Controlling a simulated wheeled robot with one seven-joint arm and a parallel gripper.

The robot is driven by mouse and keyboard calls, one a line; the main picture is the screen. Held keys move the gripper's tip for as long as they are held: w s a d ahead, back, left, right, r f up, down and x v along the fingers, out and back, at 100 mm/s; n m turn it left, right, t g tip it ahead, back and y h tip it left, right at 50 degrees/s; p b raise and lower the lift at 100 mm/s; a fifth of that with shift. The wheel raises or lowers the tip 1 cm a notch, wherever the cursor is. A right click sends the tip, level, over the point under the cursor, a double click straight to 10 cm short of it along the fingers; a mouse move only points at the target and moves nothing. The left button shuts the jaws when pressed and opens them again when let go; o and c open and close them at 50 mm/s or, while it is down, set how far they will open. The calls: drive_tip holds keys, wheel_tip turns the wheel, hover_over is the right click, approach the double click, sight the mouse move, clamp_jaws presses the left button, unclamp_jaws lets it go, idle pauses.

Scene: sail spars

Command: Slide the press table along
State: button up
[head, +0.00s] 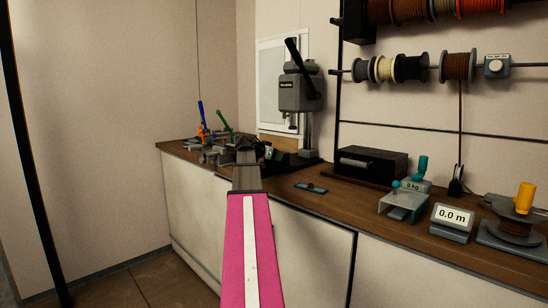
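The grey bench press (301,93) with a black lever stands at the back of the worktop, in front of a pale panel. Its dark base (297,160) sits on the wooden counter. The press table is not clearly distinguishable, since the area low in front of the press is dark and partly covered. My pink arm with a white stripe reaches forward from the bottom middle. My gripper (248,152) is at its far end, small and dark, just left of the press base. I cannot tell whether it is open, shut or touching anything.
Tools with blue, orange and green handles (213,128) stand left of my gripper. A flat blue-grey item (311,188) lies on the counter (340,204).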

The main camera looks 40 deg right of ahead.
clamp_jaws()
drive_tip(key=shift+a, duration=0.75)
drive_tip(key=shift+o, duration=0.9)
unclamp_jaws()
drive_tip(key=shift+s, duration=0.1)
drive_tip(key=w+v, duration=0.1)
drive_tip(key=v, duration=0.9)
drive_tip(key=shift+s+a+r, duration=0.15)
drive_tip(key=shift+s+a, duration=0.2)
drive_tip(key=shift+s, duration=0.15)
